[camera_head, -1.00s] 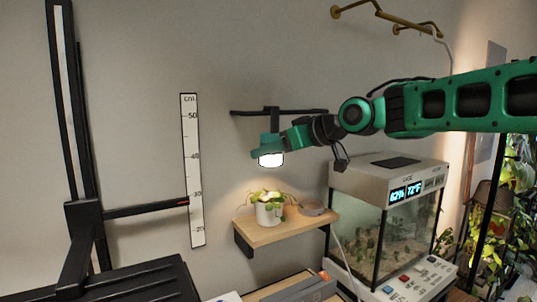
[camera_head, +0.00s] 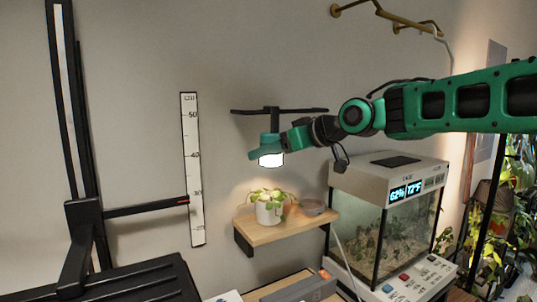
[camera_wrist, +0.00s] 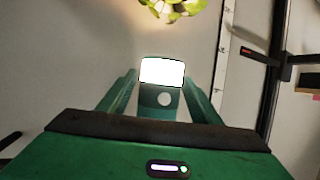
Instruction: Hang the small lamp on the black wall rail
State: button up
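The small lamp (camera_head: 271,159) is lit and hangs below the black wall rail (camera_head: 295,111), with a dark upright piece (camera_head: 271,117) between them. Whether its hook sits fully on the rail is too small to tell. My gripper (camera_head: 268,146) reaches in from the right at the lamp. In the wrist view the lamp's white face (camera_wrist: 162,72) lies between the two green fingertips (camera_wrist: 162,82), which sit close against its sides. The gripper looks shut on the lamp, and the fingers partly hide the lamp's body.
A ruler strip (camera_head: 192,170) is on the wall at left. A brass rail (camera_head: 395,18) is higher up.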

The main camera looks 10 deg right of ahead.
dwell(0.3)
jog(key=v, duration=1)
jog(key=s+d+f+m+g+h, duration=0.25)
jog(key=s+d+f+m, duration=0.2)
jog(key=d+f, duration=0.5)
jog(key=s+d+f+m+g+h, duration=0.1)
jog(key=s+d+f+m+h, duration=0.25)
jog(key=s+d+f, duration=0.4)
jog(key=s+d+f+m+g+h, duration=0.1)
jog(key=s+d+f+m+g, duration=0.1)
jog(key=s+f, duration=0.3)
jog(key=s+d+f+m+g+h, duration=0.1)
jog(key=s+d+f+m+g, duration=0.1)
jog(key=s+f, duration=0.4)
jog(key=s+d+f+m+g, duration=0.2)
jog(key=s+d+f, duration=0.2)
jog(key=s, duration=0.6)
jog(key=shift+s+f+m+g+h, duration=0.1)
jog(key=shift+f+m+g+h, duration=0.25)
jog(key=shift+f, duration=0.4)
